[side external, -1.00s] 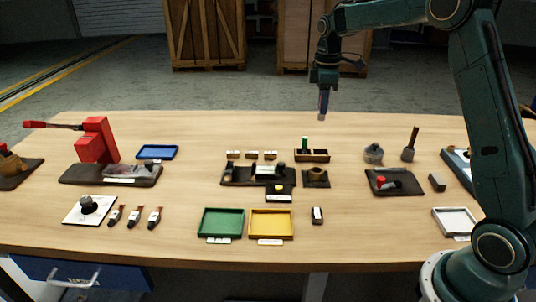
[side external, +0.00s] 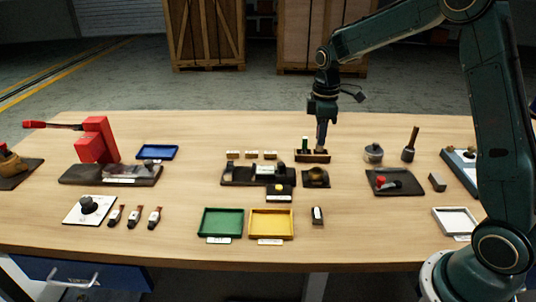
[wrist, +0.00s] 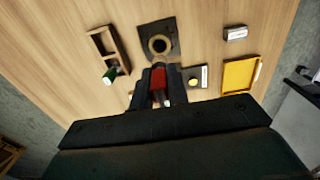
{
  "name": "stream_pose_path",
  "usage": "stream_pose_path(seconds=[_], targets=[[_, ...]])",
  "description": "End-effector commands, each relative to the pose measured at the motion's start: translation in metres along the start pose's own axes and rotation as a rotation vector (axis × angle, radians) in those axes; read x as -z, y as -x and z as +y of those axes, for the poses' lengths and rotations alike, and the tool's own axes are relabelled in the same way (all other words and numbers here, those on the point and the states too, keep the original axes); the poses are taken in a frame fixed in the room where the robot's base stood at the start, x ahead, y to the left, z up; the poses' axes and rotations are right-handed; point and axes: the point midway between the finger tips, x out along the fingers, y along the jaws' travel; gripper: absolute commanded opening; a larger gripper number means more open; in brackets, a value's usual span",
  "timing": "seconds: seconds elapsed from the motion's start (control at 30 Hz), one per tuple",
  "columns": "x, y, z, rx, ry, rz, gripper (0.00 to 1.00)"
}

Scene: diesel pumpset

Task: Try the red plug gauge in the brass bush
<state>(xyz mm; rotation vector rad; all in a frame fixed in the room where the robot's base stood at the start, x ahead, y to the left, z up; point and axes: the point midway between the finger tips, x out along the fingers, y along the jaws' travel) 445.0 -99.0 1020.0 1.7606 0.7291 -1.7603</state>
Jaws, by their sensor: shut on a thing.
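My gripper (wrist: 160,84) is shut on the red plug gauge (wrist: 158,77), which shows between the two fingers in the wrist view. The brass bush (wrist: 160,44) is a ring on a dark square plate, just above the gauge in that picture, and its hole shows. In the side view the bush (side external: 316,176) stands in front of the wooden rack (side external: 325,159). My gripper (side external: 321,148) hangs pointing down by the rack's right part. The red gauge cannot be made out there. The gauge and bush appear apart.
A green gauge (side external: 305,144) stands in the rack's left part. A green tray (side external: 220,222) and a yellow tray (side external: 271,223) lie in front. A small dark-and-white block (side external: 317,215) is right of the yellow tray. A grey pot (side external: 374,153) stands right of the rack.

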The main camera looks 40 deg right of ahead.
Motion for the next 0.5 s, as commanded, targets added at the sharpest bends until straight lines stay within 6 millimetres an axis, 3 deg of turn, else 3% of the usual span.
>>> stream_pose_path(seconds=[0.5], targets=[[0.0, -0.016, 0.0, 0.0, 0.0, -0.001, 0.0]])
